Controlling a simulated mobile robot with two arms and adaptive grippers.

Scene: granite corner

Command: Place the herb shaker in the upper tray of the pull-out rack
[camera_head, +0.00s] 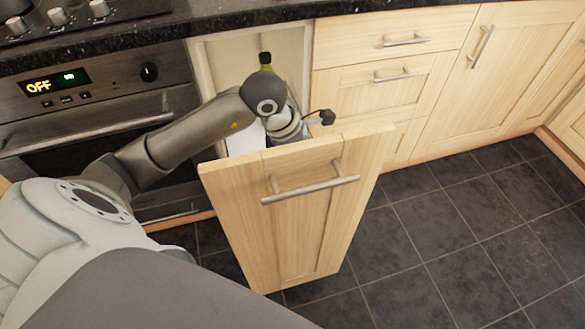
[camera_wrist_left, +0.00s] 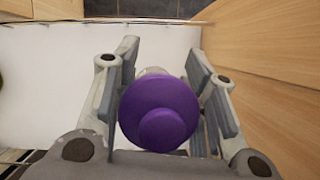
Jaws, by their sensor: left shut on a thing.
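In the left wrist view, my left gripper (camera_wrist_left: 160,98) is shut on the herb shaker (camera_wrist_left: 160,108), gripping it between its two fingers. The shaker's round purple top faces the camera and its body is mostly hidden below. In the head view, my left arm reaches over the pulled-out rack, whose wooden front (camera_head: 292,215) stands out from the cabinets. The white upper tray (camera_head: 243,138) shows partly behind the arm. It also appears as a white surface in the left wrist view (camera_wrist_left: 50,85), below the gripper. The shaker is hidden in the head view. My right gripper is out of view.
An oven (camera_head: 95,110) is on the left, drawers (camera_head: 390,75) on the right. The worktop edge (camera_head: 250,17) overhangs the opening. A wooden panel borders the gripper's right side in the wrist view.

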